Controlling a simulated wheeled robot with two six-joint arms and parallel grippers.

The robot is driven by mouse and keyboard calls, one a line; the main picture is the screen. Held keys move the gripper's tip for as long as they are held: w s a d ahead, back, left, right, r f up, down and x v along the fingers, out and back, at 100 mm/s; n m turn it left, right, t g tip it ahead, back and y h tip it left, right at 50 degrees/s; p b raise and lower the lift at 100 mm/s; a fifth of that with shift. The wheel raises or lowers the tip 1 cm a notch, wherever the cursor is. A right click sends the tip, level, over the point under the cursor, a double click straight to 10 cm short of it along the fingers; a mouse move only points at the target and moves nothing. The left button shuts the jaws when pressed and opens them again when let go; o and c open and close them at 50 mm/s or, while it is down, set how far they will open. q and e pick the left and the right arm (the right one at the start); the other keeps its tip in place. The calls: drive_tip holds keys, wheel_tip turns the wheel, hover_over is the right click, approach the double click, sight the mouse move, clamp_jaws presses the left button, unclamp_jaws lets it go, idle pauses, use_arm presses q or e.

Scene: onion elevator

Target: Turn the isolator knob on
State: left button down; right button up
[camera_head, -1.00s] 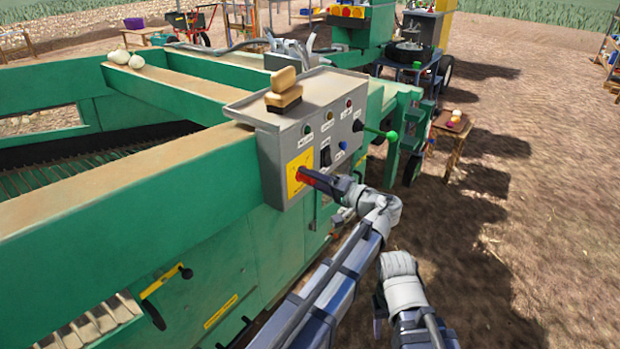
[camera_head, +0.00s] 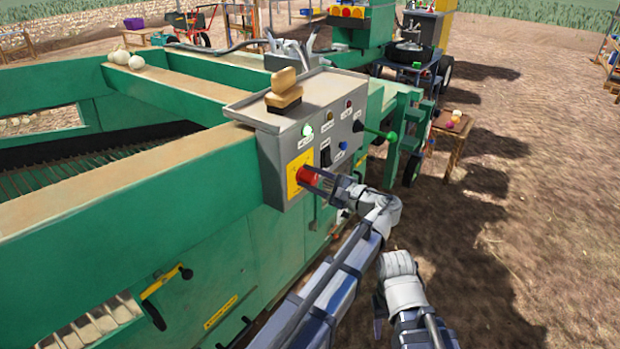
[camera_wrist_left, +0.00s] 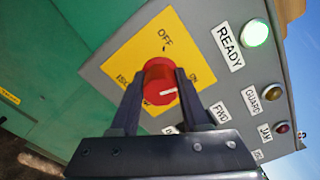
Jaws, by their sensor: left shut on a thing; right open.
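The red isolator knob (camera_head: 307,175) sits on a yellow plate (camera_head: 293,187) on the grey control box. My left gripper (camera_head: 314,179) is shut on it, with one finger on each side, as the left wrist view also shows at the knob (camera_wrist_left: 160,82). The knob's white mark lies on its right side in that view, roughly toward the ON label (camera_wrist_left: 193,78), away from OFF at the top. The green READY lamp (camera_head: 307,130) is lit and also glows in the wrist view (camera_wrist_left: 255,33). My right gripper (camera_head: 379,312) is low at the front, open, apart from the box; its fingers are barely visible.
A wooden-handled brush (camera_head: 284,92) lies on the box top. A black switch (camera_head: 326,156), a blue button (camera_head: 343,146) and a green-knobbed lever (camera_head: 391,136) are close to the left gripper. Open ground lies to the right.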

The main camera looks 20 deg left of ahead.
use_arm(q)
drive_tip(key=m, duration=0.5)
drive_tip(key=shift+m, duration=0.4)
idle(0.4)
drive_tip(key=shift+c, duration=1.9)
unclamp_jaws()
drive_tip(key=shift+d, duration=0.1)
use_arm(e)
drive_tip(key=shift+d, duration=0.1)
